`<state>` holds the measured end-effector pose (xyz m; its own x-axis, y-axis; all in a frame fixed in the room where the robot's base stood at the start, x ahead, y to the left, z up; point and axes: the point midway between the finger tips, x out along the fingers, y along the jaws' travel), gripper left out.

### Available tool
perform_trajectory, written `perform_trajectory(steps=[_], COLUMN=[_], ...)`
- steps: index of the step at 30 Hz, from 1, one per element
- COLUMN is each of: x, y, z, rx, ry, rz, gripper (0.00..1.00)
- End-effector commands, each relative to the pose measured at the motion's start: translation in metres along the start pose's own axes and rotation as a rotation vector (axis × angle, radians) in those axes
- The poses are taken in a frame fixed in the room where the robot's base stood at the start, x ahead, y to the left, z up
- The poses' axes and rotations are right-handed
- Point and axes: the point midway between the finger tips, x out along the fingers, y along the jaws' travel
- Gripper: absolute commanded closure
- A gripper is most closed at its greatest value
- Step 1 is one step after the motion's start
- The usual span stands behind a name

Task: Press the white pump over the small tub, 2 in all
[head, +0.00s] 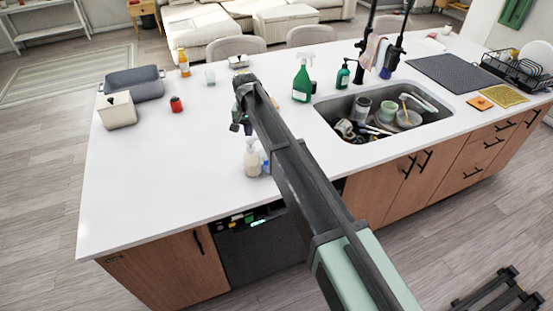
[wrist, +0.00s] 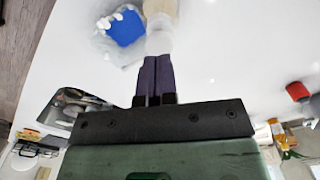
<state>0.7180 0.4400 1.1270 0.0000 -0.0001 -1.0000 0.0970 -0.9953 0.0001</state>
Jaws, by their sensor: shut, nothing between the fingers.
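The white pump (head: 250,146) tops a cream bottle (head: 252,163) standing upright near the counter's front edge. In the wrist view the white pump (wrist: 158,42) is just beyond my fingertips, with the cream bottle (wrist: 161,9) behind it. My gripper (head: 240,128) is shut and empty, over the counter above and slightly left of the pump; its dark fingers (wrist: 156,58) are together. I cannot tell whether they touch the pump. A small clear tub (wrist: 108,42) with a blue block (wrist: 125,28) is beside the bottle; in the head view the blue block (head: 266,167) is partly hidden by my arm.
The sink (head: 384,113) with dishes is to the right. A green spray bottle (head: 303,78) and a dark green pump bottle (head: 343,74) stand behind it. A red jar (head: 176,104) and a cream box (head: 117,111) are left. The counter's front left is clear.

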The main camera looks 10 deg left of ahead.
Motion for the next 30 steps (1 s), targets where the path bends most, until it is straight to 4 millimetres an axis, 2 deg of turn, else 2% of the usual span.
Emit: perform_trajectory(steps=[12,25,30], x=[-0.002,-0.057,-0.061], y=[0.000,0.000,0.000], z=[0.000,0.000,0.000], rx=[0.000,0.000,0.000], ry=[0.000,0.000,0.000], rz=[0.000,0.000,0.000], gripper=[1.00,1.00,1.00])
